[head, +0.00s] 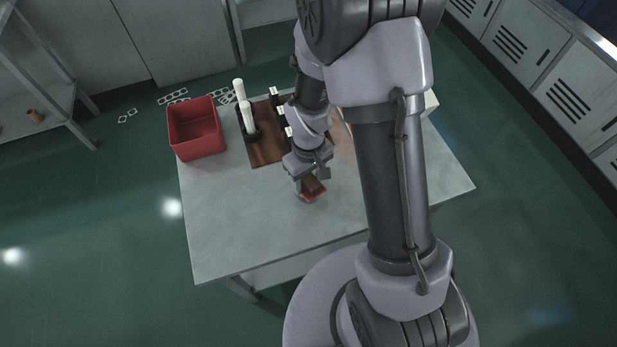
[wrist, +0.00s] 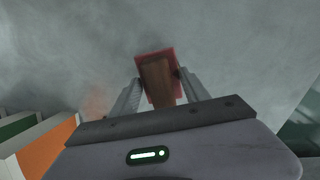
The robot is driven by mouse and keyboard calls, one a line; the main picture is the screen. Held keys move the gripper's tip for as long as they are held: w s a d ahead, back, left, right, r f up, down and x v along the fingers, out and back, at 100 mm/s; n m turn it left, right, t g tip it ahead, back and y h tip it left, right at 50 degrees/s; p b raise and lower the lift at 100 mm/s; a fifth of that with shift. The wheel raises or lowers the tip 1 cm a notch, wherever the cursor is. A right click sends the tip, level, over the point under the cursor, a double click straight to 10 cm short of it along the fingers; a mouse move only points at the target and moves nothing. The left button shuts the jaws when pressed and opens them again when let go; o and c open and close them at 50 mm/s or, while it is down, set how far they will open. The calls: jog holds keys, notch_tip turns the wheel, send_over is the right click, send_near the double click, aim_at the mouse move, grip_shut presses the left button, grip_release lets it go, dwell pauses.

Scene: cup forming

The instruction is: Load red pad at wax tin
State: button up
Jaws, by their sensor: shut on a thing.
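The red pad (wrist: 141,61) shows in the wrist view as a red edge around a brown block (wrist: 160,80). My gripper (wrist: 160,78) is shut on this block, with one finger on each side. In the head view the pad (head: 314,198) is low over or on the grey table, right of the middle; I cannot tell whether it touches the top. My gripper (head: 308,184) is just above it and partly hides it. I cannot make out the wax tin; my arm hides part of the table.
A red bin (head: 196,128) stands at the table's back left. Orange, white and green blocks (wrist: 40,145) show at the wrist view's lower left. The grey table (head: 225,225) is clear at front left.

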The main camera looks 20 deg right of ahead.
aim_at(308, 178)
jog(key=shift+f+b, duration=0.55)
jog(key=shift+f, duration=0.05)
dwell(1.3)
jog(key=shift+s, duration=0.1)
notch_tip(308, 178, up, 7)
jog(key=p, duration=0.5)
jog(key=shift+r+p, duration=0.15)
jog(key=shift+p, duration=0.2)
